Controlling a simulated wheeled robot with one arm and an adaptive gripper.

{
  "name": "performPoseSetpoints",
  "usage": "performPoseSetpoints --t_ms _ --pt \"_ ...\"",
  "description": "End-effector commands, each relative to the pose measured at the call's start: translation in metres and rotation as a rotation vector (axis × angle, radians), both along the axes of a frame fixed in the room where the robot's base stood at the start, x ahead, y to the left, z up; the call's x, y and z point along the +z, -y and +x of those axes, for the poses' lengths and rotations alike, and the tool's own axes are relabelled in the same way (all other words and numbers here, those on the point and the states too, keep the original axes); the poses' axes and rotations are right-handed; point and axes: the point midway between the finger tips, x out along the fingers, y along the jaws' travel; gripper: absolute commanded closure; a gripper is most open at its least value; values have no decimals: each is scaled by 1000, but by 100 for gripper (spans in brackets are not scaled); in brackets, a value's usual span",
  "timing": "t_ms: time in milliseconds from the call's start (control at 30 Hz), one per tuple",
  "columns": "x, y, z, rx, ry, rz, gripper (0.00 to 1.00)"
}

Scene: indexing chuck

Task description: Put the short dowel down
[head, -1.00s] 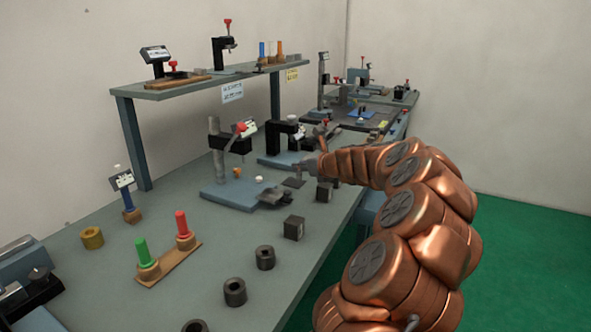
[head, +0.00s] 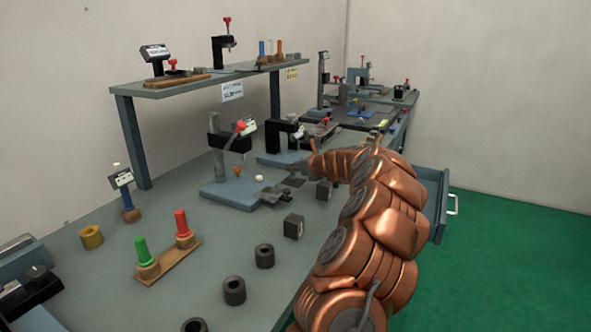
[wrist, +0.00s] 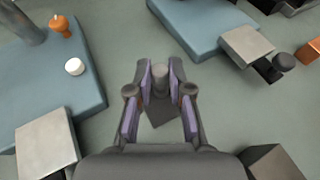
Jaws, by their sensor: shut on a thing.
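My gripper (wrist: 161,85) is shut on the short dowel (wrist: 161,76), a grey cylinder upright between the finger pads in the wrist view. A dark square patch (wrist: 166,112) lies on the table below and just behind the dowel in that view. Whether the dowel's lower end touches the table or the patch, I cannot tell. In the head view my gripper (head: 297,168) is low over the table between two blue-based fixtures, and the dowel is too small to make out there.
A blue base (wrist: 45,85) with a white button and orange knob lies left of my gripper. Another blue base (wrist: 195,25) lies ahead. Dark blocks (head: 293,227) and ring-shaped pieces (head: 264,256) stand near the table's front edge. A drawer (head: 440,205) stands open on the right.

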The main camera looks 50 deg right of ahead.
Motion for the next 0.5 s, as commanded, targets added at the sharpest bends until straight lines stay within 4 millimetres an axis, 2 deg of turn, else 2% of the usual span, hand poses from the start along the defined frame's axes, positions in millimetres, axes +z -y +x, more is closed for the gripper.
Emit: performPoseSetpoints --t_ms 400,433,500 --pt "-6 0 0 0 1 1 100" --pt "-6 0 0 -1 1 0 77" --pt "-6 0 0 0 0 0 70"
